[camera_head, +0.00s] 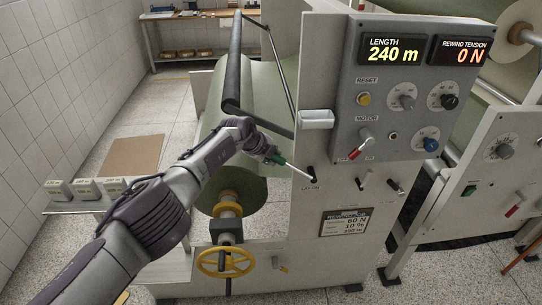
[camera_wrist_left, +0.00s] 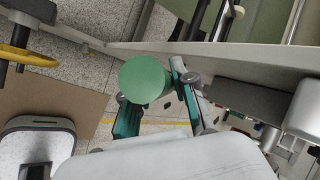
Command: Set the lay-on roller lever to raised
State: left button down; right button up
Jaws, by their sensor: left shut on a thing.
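The lay-on roller lever (camera_head: 297,168) is a thin pale rod with a dark pivot on the grey machine panel, above the "LAY-ON" label. It points left and slightly up from the pivot. My left gripper (camera_head: 274,156) is shut on its green knob, which is partly hidden by the fingers in the head view. In the left wrist view, the round green knob (camera_wrist_left: 146,79) sits between the teal-padded fingers (camera_wrist_left: 158,95). The dark lay-on roller (camera_head: 234,62) lies along the pale green paper roll (camera_head: 240,100); I cannot tell whether they touch. My right gripper is not in view.
A control panel (camera_head: 352,105) with displays, knobs and a red-tipped motor switch stands above right of the lever. Other small levers (camera_head: 396,186) are to its right. A yellow handwheel (camera_head: 225,262) is below. Several grey blocks (camera_head: 86,189) sit on a shelf at left.

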pick_arm(q)
jog(key=c, duration=1.2)
grip_release()
jog(key=shift+d+r, duration=0.2)
jog(key=shift+o, duration=1.4)
jog(key=shift+d+f, duration=0.1)
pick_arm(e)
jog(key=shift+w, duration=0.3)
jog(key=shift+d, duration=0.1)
pick_arm(q)
jog(key=shift+s+a+r, duration=0.1)
jog(key=shift+a+r, duration=0.35)
jog(key=shift+r, duration=0.15)
jog(key=v, duration=1)
jog(key=shift+s, duration=0.4)
jog(key=shift+r, duration=0.1)
